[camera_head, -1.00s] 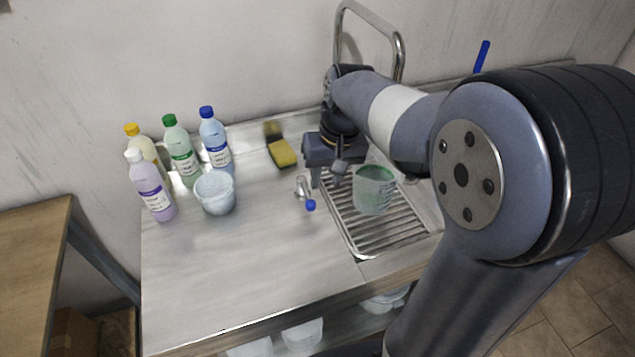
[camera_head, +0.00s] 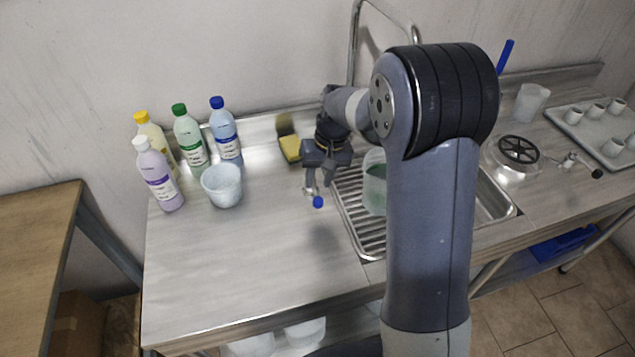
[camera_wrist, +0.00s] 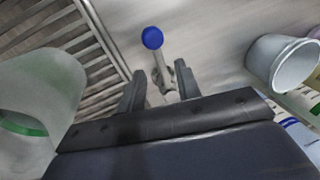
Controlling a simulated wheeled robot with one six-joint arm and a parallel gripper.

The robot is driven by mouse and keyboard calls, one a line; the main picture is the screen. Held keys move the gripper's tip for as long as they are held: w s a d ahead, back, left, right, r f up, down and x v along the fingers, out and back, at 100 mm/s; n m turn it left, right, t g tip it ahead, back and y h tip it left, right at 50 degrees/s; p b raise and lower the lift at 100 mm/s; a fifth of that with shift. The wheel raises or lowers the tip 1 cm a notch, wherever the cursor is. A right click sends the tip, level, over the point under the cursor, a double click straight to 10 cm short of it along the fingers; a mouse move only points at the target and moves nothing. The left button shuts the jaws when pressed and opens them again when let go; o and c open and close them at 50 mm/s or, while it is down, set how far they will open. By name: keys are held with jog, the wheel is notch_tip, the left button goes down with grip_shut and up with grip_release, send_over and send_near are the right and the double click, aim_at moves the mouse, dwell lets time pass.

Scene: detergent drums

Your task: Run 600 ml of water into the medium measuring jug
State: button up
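A translucent measuring jug (camera_head: 374,184) with green showing on its side stands on the ribbed drainer, partly hidden behind my arm. In the wrist view the jug (camera_wrist: 40,95) is at the left, beside my gripper. A small metal tap-like fitting with a blue tip (camera_head: 318,202) is at the worktop beside the drainer. My gripper (camera_head: 319,182) is over it, fingers pointing down. In the wrist view the fingers (camera_wrist: 159,78) are apart, with the metal fitting (camera_wrist: 165,75) showing between them. I see no contact; their height relative to it is unclear.
A tall curved pipe (camera_head: 352,45) rises behind the drainer. Several bottles (camera_head: 188,140), a whitish tub (camera_head: 223,186) and a yellow sponge (camera_head: 290,148) stand left. Right are the sink (camera_head: 495,195), another translucent jug (camera_head: 530,102) and a tray of cups (camera_head: 600,125). The front-left worktop is clear.

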aim_at(314, 189)
jog(key=shift+a+f, duration=0.25)
jog(key=shift+f, duration=0.9)
jog(key=shift+c, duration=0.4)
grip_shut()
